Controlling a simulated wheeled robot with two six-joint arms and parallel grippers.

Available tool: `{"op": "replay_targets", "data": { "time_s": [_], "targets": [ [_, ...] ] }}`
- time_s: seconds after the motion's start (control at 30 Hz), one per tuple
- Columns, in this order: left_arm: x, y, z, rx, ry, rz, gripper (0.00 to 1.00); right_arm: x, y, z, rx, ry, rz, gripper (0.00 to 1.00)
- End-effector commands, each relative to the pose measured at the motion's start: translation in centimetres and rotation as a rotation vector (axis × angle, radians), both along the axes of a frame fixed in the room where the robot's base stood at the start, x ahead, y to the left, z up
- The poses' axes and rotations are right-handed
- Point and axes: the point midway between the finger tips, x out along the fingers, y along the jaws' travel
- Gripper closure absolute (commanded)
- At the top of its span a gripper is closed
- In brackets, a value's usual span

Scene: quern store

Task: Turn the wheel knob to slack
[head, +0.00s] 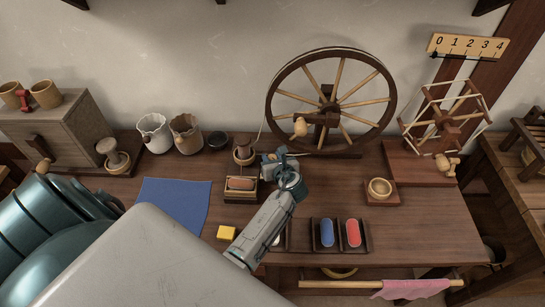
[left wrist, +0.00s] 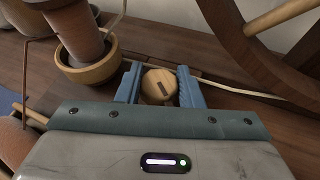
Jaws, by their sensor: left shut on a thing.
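The wheel knob (left wrist: 160,86) is a round, pale wooden knob with a dark bar mark on its face, seen in the left wrist view. The bar runs nearly up and down in that picture. My left gripper (head: 271,160) has its blue fingers on either side of the knob and is shut on it; the fingers show in the left wrist view (left wrist: 159,88). In the head view the gripper hides the knob. The spinning wheel (head: 330,56) stands behind the gripper, its rim at the upper right of the left wrist view. My right gripper is not in view.
A wooden bowl (left wrist: 88,73) with a brown cone stands left of the gripper. A pale cord (left wrist: 235,88) runs to the right. A yellow block (head: 227,232), a tray with blue and red pieces (head: 338,247) and a small cup (head: 380,188) stand nearby. A blue cloth (head: 172,203) lies left.

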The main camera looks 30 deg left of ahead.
Motion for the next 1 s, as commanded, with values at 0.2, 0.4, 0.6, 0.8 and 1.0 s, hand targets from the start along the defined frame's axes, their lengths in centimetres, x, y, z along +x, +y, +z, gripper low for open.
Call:
{"op": "replay_targets", "data": {
  "time_s": [0.2, 0.4, 0.6, 0.8, 1.0],
  "targets": [
    [-0.1, 0.0, -0.1, 0.0, 0.002, 0.001, 0.89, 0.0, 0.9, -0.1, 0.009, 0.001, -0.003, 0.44],
    [-0.1, 0.0, -0.1, 0.0, 0.001, 0.0, 0.45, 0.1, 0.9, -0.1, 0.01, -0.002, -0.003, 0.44],
    [-0.1, 0.0, 0.0, -0.001, 0.001, -0.001, 0.45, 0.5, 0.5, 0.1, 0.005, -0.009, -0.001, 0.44],
    [-1.0, -1.2, 0.9, -0.002, 0.002, -0.001, 0.45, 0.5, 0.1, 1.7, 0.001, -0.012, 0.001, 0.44],
    [-2.9, -3.8, 2.5, -0.004, 0.003, 0.0, 0.45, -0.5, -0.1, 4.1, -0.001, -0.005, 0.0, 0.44]
  ]
}}
